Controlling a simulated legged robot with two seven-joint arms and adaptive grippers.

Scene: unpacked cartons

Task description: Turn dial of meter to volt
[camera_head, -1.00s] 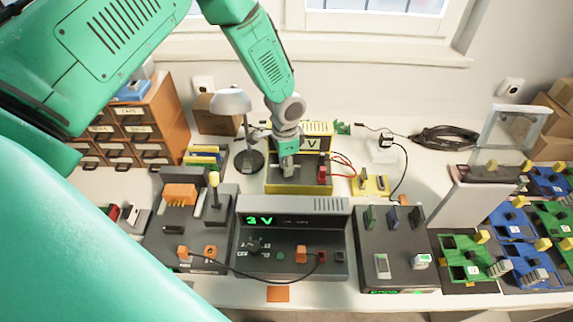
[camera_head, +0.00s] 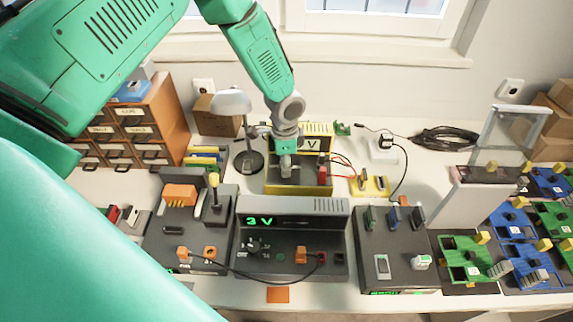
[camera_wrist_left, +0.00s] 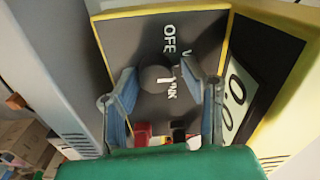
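The meter (camera_head: 300,189) is a dark box with yellow edges at the back middle of the bench, with a "V" on its raised panel. In the left wrist view, its dial (camera_wrist_left: 157,80) is a dark round knob with a white mark. "OFF" and other partly hidden lettering stand around it. The meter's pale display (camera_wrist_left: 236,97) reads about 0.0. My left gripper (camera_head: 286,170) is over the meter. In the wrist view, its two fingers (camera_wrist_left: 164,98) stand open on either side of the dial, with gaps visible. My right gripper is not in view.
A power supply (camera_head: 293,222) showing "3 V" stands in front of the meter. A desk lamp (camera_head: 234,103) is close on the left. Red leads (camera_head: 343,160) run from the meter's right side to a small yellow board (camera_head: 370,185). Drawers (camera_head: 150,125) stand further left.

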